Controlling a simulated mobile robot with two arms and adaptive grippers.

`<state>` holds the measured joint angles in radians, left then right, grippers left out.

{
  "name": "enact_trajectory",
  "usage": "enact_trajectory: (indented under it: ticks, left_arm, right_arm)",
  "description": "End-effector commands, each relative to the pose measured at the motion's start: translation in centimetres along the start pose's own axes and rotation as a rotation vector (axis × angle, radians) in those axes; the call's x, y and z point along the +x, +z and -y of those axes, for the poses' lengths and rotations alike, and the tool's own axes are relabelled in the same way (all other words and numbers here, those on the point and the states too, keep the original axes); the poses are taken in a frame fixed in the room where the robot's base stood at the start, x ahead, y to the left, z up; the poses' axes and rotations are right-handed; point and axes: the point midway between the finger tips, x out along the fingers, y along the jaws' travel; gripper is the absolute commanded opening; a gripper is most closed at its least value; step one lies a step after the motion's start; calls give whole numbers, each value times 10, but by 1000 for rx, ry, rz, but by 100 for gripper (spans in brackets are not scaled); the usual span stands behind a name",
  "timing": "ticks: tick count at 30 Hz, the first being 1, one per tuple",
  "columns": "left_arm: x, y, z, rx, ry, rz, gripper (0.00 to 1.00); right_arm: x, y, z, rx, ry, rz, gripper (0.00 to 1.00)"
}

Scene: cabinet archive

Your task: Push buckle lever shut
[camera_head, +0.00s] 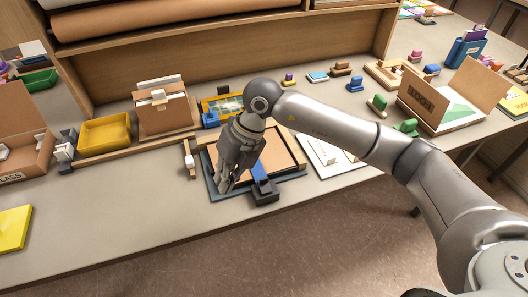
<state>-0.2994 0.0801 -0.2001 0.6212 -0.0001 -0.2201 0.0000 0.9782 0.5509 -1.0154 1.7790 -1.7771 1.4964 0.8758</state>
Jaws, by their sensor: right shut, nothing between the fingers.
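A dark buckle (265,193) sits at the front edge of a flat brown board or folder (283,158) on a dark blue-grey base. A blue strap (258,171) runs back from the buckle across the board. The lever is too small to tell apart from the buckle body, and its angle is unclear. My right gripper (226,187) points down over the left front part of the board, just left of the buckle. Its fingers are shut and empty, and they appear apart from the buckle. The gripper and wrist hide the board's left part. My left gripper is out of view.
A yellow tray (105,132) and a brown file box (164,112) stand at the back left. White sheets (330,157) lie right of the board, below my right arm. A small white-topped post (190,163) stands left. The front table strip is mostly clear.

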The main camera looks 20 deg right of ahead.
Motion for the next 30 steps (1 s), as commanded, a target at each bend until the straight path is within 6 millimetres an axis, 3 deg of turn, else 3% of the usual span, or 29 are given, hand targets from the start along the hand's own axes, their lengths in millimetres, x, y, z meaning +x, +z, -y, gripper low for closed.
enact_trajectory:
  ticks: [1, 3, 6, 11, 20, 30]
  left_arm:
    - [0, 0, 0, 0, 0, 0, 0]
    - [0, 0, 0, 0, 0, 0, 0]
    - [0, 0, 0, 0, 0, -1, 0]
    - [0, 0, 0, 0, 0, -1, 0]
    - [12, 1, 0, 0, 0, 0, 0]
    - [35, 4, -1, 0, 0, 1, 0]
  right_arm:
    - [-12, 8, 24, 21, -109, 12, 0]
    - [-26, 14, 53, 55, -241, 23, 0]
    - [-44, 19, 80, 96, -370, 35, 0]
    - [-56, 21, 97, 125, -448, 42, 0]
    - [-36, 19, 106, 124, -447, 39, 0]
    - [6, 17, 125, 124, -446, 39, 0]
